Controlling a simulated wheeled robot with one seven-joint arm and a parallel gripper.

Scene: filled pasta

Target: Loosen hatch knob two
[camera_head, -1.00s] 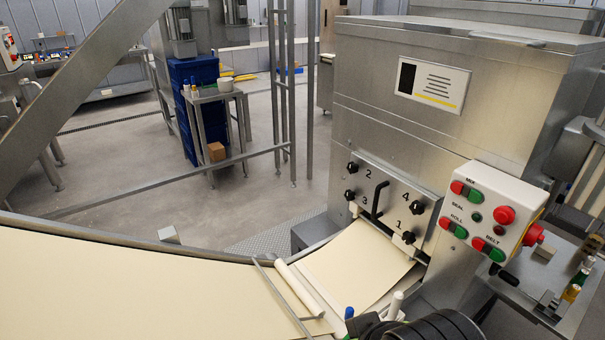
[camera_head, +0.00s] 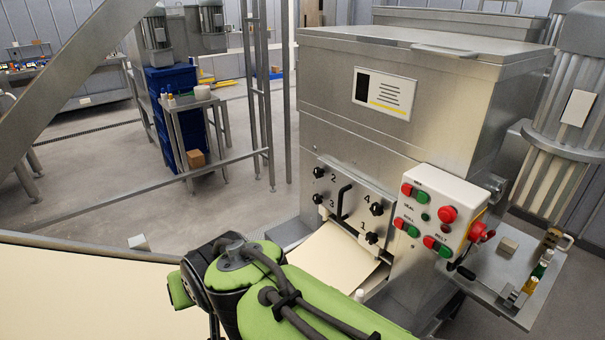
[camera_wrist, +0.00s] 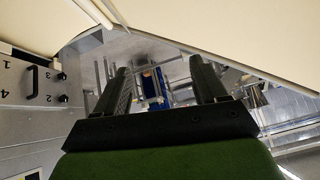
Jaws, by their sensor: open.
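The hatch plate (camera_head: 350,206) on the front of the steel machine carries black knobs beside printed numbers, around a black handle (camera_head: 344,198). Hatch knob two (camera_head: 319,172) is the upper left knob, beside the number 2. In the wrist view the plate appears upside down at the left edge, with knob two (camera_wrist: 64,99) beside its number. My gripper (camera_wrist: 160,68) is open and empty, with its two dark fingers wide apart. It is apart from the knob, which lies off to the left of the fingers. In the head view my fingers are not seen; my green arm covers the lower middle.
A pasta sheet (camera_head: 335,259) comes out under the hatch, and a wide sheet (camera_head: 80,295) lies at lower left. A control box (camera_head: 440,214) with red and green buttons stands right of the hatch. A side shelf (camera_head: 500,270) holds small bottles. The floor left of the hatch is open.

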